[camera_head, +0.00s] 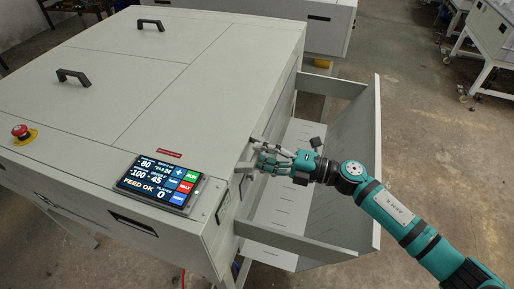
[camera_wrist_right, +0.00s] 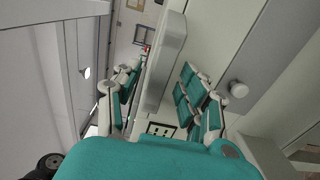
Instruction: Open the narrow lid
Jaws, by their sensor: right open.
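The grey plate processor (camera_head: 200,60) fills the left and middle of the head view. Its flat top has seams between closed panels, with one black handle (camera_head: 150,24) at the back and another black handle (camera_head: 73,76) at the left. I cannot tell for sure which panel is the narrow lid. My right gripper (camera_head: 262,163) is open at the machine's right side, by a short pale bar (camera_head: 246,168). In the right wrist view, its teal-padded fingers (camera_wrist_right: 160,95) stand on either side of a pale bar (camera_wrist_right: 168,60). Contact is unclear. My left gripper is out of view.
A pale side bin (camera_head: 345,215) juts from the machine's right side, under my right arm. A touchscreen (camera_head: 160,183) and a red emergency button (camera_head: 20,131) sit along the front. Another machine (camera_head: 300,22) stands behind.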

